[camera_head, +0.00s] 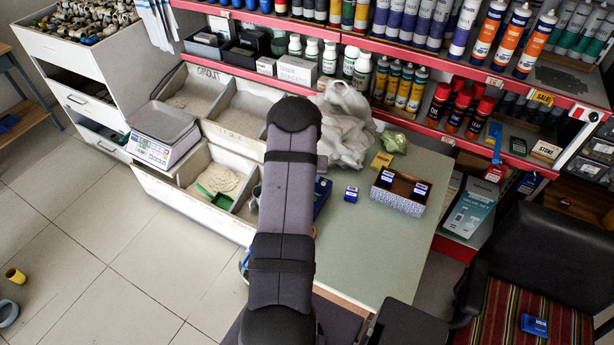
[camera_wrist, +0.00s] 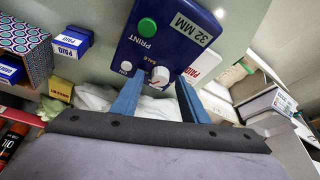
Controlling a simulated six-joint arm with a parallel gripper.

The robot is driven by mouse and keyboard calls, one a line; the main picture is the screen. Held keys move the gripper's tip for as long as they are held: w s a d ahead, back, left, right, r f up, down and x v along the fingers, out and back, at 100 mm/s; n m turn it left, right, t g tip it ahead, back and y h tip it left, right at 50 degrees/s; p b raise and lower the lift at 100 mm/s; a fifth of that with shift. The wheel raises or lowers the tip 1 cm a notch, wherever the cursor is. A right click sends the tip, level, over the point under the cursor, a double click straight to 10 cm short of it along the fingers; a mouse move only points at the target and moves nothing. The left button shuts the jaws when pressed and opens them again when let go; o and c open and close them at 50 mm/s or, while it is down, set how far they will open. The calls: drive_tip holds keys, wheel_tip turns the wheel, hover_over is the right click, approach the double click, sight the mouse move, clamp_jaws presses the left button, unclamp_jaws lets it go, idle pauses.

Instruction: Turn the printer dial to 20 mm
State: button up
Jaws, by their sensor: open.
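The printer (camera_wrist: 140,50) is a dark blue box in the wrist view, with a green PRINT button (camera_wrist: 147,27) and a label reading 32 MM (camera_wrist: 192,27). Its dial (camera_wrist: 159,76) is a small pale knob with a reddish mark near it; the scale is too small to read. My gripper (camera_wrist: 160,86) is open, with its two blue fingers reaching over the printer's face, one on each side of the dial. I cannot tell whether either finger touches it. In the head view my arm hides most of the printer; a blue edge (camera_head: 323,190) shows beside it.
The green table top (camera_head: 390,245) is mostly clear on the right. A patterned box (camera_head: 399,196), a small blue box (camera_head: 351,194) and a crumpled whitish bag (camera_head: 345,125) stand on it. Shelves of bottles run behind. Sand bins and a scale (camera_head: 163,130) are on the left.

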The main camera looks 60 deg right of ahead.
drive_tip(key=shift+r, duration=0.15)
drive_tip(key=b+v, duration=0.2)
drive_tip(key=v, duration=0.5)
idle(0.3)
drive_tip(key=w+a+f+n+b, duration=0.1)
drive_tip(key=w+a+f+b, duration=0.2)
drive_tip(key=w+f+b, duration=0.3)
drive_tip(key=w+d+n+t+b, duration=0.1)
drive_tip(key=w+d+n+b, duration=0.1)
drive_tip(key=w+d+b, duration=0.4)
drive_tip(key=s+a+r+m+g+y+p, duration=0.1)
drive_tip(key=s+r+m+g, duration=0.5)
drive_tip(key=m, duration=1)
drive_tip(key=shift+s+a+m+p, duration=0.3)
drive_tip(key=shift+s+a, duration=0.4)
drive_tip(key=shift+s, duration=0.3)
drive_tip(key=shift+f, duration=0.1)
